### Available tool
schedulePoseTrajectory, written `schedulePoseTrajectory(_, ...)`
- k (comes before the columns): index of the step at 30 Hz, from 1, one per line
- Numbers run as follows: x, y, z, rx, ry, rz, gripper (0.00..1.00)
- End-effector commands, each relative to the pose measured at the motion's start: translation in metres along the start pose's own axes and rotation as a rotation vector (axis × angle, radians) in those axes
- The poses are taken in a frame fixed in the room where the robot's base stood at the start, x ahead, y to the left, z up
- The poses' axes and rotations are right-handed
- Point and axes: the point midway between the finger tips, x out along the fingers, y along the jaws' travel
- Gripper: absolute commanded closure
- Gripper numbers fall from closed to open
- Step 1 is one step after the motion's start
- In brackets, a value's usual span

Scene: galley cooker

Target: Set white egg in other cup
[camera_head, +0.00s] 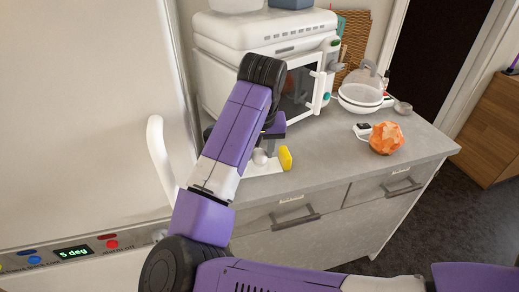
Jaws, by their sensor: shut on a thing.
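My gripper (265,146) is low over the worktop in front of the white oven, partly hidden behind my own arm. It is shut on what looks like the white egg (260,157), a small pale rounded shape just below it. A small yellow object (285,158) stands close by on the right; I cannot tell whether it is an egg cup. A flat pale board or mat (268,170) lies beneath them. I cannot make out either cup clearly, nor whether the egg touches anything below; my arm covers the area to the left.
A white oven (270,40) stands behind. An orange faceted object (386,138), a small black-and-white item (362,129) and a glass-and-white pot (362,92) stand to the right. The grey worktop (335,155) is clear between. A white fridge door (80,110) borders the left.

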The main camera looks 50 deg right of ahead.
Motion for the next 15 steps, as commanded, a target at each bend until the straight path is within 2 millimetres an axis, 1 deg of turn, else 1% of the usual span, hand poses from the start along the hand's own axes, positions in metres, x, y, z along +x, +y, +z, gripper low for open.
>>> schedulePoseTrajectory(15,0.0073,-0.0001,0.0020,-0.001,0.000,0.000,0.75)
